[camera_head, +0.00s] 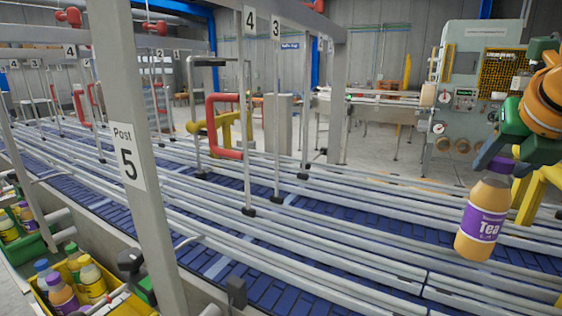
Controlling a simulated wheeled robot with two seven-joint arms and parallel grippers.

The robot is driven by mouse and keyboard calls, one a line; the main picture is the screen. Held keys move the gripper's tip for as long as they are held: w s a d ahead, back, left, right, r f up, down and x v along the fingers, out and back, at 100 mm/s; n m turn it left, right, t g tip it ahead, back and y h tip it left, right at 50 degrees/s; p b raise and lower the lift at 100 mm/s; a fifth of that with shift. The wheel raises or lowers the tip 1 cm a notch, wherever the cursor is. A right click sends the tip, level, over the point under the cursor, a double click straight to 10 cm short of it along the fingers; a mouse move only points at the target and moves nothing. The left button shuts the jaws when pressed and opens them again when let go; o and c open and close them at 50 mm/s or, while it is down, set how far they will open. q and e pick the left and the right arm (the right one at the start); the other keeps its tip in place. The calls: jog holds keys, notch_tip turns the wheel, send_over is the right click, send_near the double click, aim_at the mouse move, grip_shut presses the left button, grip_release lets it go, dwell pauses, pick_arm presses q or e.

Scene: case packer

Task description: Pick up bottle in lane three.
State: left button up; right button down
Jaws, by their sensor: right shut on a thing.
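A tea bottle (481,222) with orange-tan contents, a purple label and a purple cap hangs upright above the conveyor at the right. My right gripper (505,160) is green and orange, comes in from the upper right and is shut on the bottle near its cap. The lanes below are blue belts (270,263) between grey rails, and no bottle stands on the stretch in view. Hanging signs with 4 (250,20) and 3 (275,28) mark lanes at the top middle. My left gripper is not in view.
A grey post marked Post 5 (127,155) stands at the left front. A yellow crate (120,303) and a green crate (32,246) hold several bottles at lower left. Red-handled gates (222,128) rise over the lanes. A control machine (470,95) stands at the back right.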

jog(key=shift+s+a, duration=0.15)
jog(key=shift+s, duration=0.1)
jog(key=s+a, duration=0.5)
jog(key=s, duration=0.5)
jog(key=s+a+r, duration=0.1)
jog(key=s+a, duration=0.5)
jog(key=s, duration=0.5)
jog(key=shift+a, duration=0.3)
